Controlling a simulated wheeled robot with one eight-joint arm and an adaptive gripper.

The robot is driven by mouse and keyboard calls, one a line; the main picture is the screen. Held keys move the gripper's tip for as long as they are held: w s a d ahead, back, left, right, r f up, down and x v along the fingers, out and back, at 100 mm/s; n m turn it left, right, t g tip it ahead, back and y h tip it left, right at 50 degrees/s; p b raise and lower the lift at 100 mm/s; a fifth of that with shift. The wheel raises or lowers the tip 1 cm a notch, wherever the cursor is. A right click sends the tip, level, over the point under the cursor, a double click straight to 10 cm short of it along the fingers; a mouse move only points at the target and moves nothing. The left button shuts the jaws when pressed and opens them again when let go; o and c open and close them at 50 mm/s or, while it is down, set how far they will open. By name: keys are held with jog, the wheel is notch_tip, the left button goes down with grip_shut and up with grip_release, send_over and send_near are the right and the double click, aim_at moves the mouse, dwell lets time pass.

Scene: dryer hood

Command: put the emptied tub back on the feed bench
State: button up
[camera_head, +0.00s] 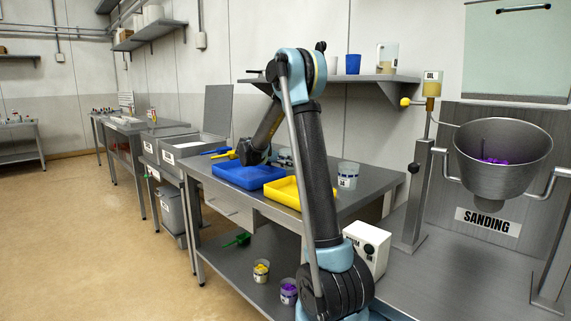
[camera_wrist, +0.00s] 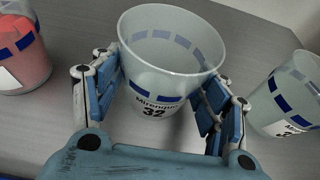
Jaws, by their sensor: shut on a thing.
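The translucent tub with blue marks and the number 32 (camera_wrist: 170,75) stands upright between my fingers in the wrist view. Its inside looks empty. My gripper (camera_wrist: 163,85) is shut on it, one finger on each side. A grey metal surface (camera_wrist: 60,115) lies beneath; I cannot tell whether the tub's base touches it. In the head view my arm reaches over the steel bench (camera_head: 376,182), and my arm hides the gripper and held tub. I cannot tell for sure that this is the feed bench.
In the wrist view a tub with red contents (camera_wrist: 22,55) stands left and another tub (camera_wrist: 288,98) right. The head view shows a blue tray (camera_head: 246,177), a yellow tray (camera_head: 284,192), a tub (camera_head: 348,175), and the SANDING hopper (camera_head: 503,155) holding purple pieces.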

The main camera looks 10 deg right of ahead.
jog(key=o, duration=1.3)
jog(key=v, duration=1.2)
jog(key=shift+f, duration=0.1)
